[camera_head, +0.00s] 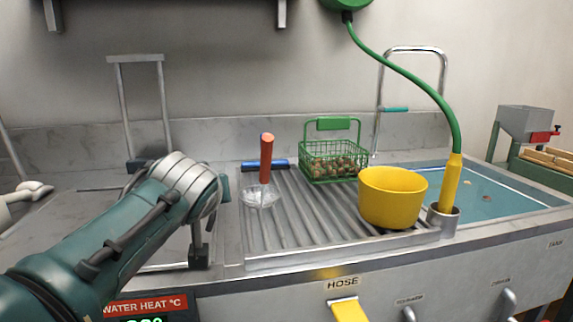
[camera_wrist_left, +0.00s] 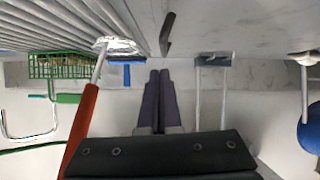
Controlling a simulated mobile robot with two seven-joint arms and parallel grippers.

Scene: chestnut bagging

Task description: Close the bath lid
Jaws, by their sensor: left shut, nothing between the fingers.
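The bath area is at the left of the metal counter, above the red water heat label (camera_head: 146,305). An upright metal frame (camera_head: 135,58) stands at its back, and it also shows in the wrist view (camera_wrist_left: 213,60). I cannot tell how the lid lies, as my left arm covers much of this area. My left gripper (camera_wrist_left: 160,75) is shut and empty in the wrist view, its dark fingers together over the counter and apart from the frame. My right gripper is out of view.
A skimmer with a red handle (camera_head: 266,158) stands on the ribbed drainer (camera_head: 290,225). A green basket (camera_head: 334,148) of chestnuts, a yellow bowl (camera_head: 391,197) and a yellow hose nozzle (camera_head: 450,184) are to the right. A water basin (camera_head: 500,200) lies beyond.

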